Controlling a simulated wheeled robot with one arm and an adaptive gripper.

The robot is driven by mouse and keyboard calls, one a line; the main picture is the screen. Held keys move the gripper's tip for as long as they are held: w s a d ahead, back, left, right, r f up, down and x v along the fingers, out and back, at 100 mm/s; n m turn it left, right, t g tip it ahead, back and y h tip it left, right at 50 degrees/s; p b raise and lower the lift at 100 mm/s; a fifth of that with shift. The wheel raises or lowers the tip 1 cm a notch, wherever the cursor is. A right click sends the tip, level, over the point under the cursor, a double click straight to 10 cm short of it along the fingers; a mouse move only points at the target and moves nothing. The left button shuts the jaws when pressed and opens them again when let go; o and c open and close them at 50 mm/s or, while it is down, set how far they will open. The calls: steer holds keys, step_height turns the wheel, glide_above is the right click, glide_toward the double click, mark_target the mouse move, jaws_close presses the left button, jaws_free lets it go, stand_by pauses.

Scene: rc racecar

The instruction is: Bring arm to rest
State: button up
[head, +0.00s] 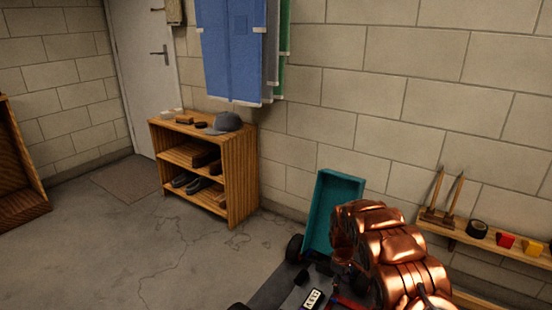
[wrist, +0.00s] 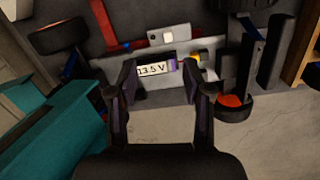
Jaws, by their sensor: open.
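My gripper (wrist: 160,88) shows in the wrist view with its two dark fingers apart and nothing held between them. Beyond the fingertips is a label reading 13.5 V (wrist: 153,69) on the RC car's dark chassis (wrist: 205,30). I cannot tell how far the fingertips are from it. In the head view my copper-coloured arm (head: 385,245) covers the lower right and hides part of the car (head: 285,285). My gripper is not clearly visible there.
A teal panel or box (head: 322,215) stands beside the car. A wall shelf (head: 470,238) with small items is at the right. A wooden rack (head: 238,180) holds a cap and shoes.

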steer(key=s+r+m+p, duration=0.2)
steer(key=s+r+p, duration=0.3)
steer(key=r, duration=0.8)
steer(key=s+d+r+m+p, duration=0.1)
steer(key=s+r+p, duration=0.45)
steer(key=r, duration=0.75)
steer(key=s+r+m+p, duration=0.25)
steer(key=s+r, duration=0.45)
steer(key=r, duration=0.5)
steer(key=s+a+r+m+p, duration=0.2)
steer(key=s+a+r+p, duration=0.1)
steer(key=s+r+p, duration=0.5)
steer(key=s+a+r+m+g+y+p, duration=0.1)
steer(key=s+a+r+p, duration=0.2)
steer(key=s+r+p, duration=0.4)
steer(key=s+r, duration=0.4)
steer(key=s, duration=0.4)
steer(key=s+r, duration=0.4)
steer(key=s, duration=0.4)
steer(key=shift+s+r+m+p, duration=0.2)
steer(key=shift+m+p, duration=0.15)
steer(key=shift+c, duration=0.7)
steer(key=shift+a, duration=0.15)
